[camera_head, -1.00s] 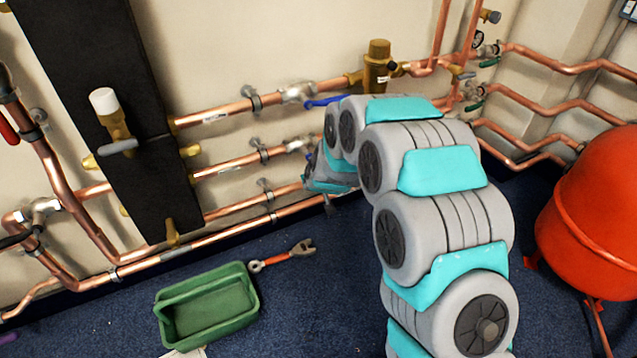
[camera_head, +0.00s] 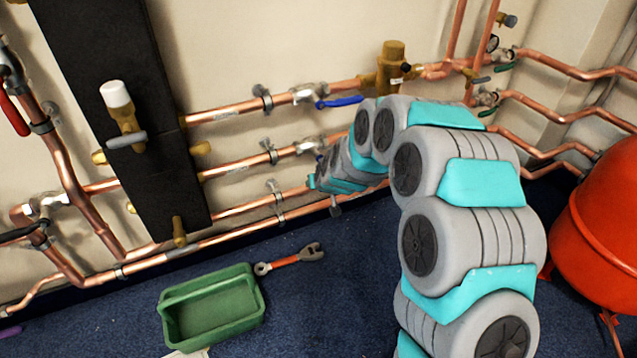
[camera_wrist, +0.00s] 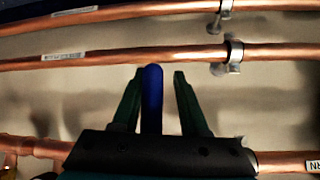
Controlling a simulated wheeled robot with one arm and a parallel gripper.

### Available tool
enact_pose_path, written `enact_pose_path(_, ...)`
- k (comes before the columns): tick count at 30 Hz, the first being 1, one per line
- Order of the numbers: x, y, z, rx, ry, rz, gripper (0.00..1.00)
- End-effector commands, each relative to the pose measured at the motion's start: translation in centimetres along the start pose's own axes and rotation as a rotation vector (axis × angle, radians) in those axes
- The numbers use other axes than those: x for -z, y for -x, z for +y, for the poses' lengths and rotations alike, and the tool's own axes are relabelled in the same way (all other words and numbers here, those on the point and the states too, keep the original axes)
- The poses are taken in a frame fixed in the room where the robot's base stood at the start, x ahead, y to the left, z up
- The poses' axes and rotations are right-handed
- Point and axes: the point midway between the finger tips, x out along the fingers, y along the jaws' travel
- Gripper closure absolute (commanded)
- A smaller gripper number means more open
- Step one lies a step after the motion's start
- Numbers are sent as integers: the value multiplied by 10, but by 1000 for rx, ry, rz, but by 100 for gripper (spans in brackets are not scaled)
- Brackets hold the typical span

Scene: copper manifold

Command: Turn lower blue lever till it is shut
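The lower blue lever (camera_wrist: 152,98) stands upright in the wrist view, between the two dark green fingers of my gripper (camera_wrist: 158,78). The fingers are apart, with a narrow gap on each side of the lever. The lever's lower end is hidden behind the dark gripper body. In the head view my gripper (camera_head: 317,178) is below the lower valve (camera_head: 309,146), near the lower copper pipes. The lower lever cannot be made out there, as my arm covers that area. The upper blue lever (camera_head: 340,102) lies roughly along its pipe.
Copper pipes (camera_head: 230,170) run along the wall with clips. A brass fitting (camera_head: 390,68) is above my arm. A green tray (camera_head: 212,308) and a red-handled wrench (camera_head: 290,259) lie on the blue floor. A red tank (camera_head: 600,230) stands at the right.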

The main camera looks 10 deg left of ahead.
Motion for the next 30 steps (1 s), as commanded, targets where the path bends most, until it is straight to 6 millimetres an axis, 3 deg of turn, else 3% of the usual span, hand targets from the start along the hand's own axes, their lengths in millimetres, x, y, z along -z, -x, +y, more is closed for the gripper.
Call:
enact_pose_path(3,0,0,0,-1,0,0,47)
enact_pose_path(14,0,4,1,-1,-1,-1,47)
enact_pose_path(20,0,21,1,-1,0,-1,47)
enact_pose_path(30,0,66,-1,1,1,-1,47)
